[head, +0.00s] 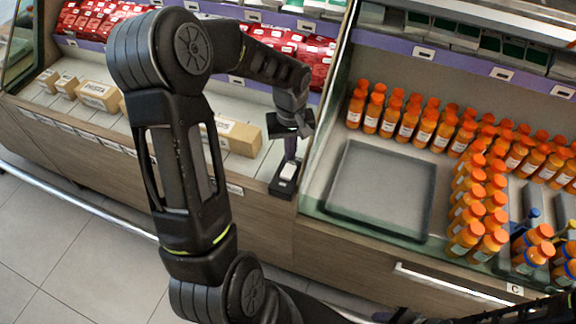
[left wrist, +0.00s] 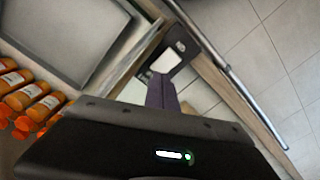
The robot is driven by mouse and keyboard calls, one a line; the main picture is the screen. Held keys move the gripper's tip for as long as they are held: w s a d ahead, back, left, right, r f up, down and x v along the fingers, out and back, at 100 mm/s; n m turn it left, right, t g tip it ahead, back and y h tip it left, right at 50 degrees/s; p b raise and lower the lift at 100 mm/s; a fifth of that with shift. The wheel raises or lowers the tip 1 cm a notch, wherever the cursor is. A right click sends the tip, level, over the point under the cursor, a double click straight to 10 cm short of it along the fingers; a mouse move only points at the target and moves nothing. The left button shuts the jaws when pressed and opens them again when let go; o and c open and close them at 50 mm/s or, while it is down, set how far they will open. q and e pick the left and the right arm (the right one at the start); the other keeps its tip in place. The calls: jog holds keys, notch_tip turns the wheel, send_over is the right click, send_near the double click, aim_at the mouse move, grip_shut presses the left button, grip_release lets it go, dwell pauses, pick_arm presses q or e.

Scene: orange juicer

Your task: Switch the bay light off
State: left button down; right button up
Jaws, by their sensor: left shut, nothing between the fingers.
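The bay light switch (head: 287,176) is a small black box with a white rocker, at the front of the counter beside the divider between the two display bays. In the left wrist view its black plate and white rocker (left wrist: 167,61) show just past my fingertips. My left gripper (head: 290,157) points down at the switch, its purple fingers shut with nothing between them. The fingertips (left wrist: 163,80) are at or just above the rocker; I cannot tell whether they touch it. Which way the rocker is tipped is too small to tell. My right gripper does not show.
An empty grey tray (head: 382,190) lies right of the switch, with rows of orange juice bottles (head: 440,125) behind and beside it. A cardboard box (head: 238,137) stands close to the left. A metal rail (head: 90,207) runs along the counter front above the tiled floor.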

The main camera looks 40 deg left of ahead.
aim_at(290, 167)
pick_arm(q)
notch_tip(290, 167, up, 3)
jog(key=shift+r+p, duration=0.1)
jog(key=shift+p, duration=0.7)
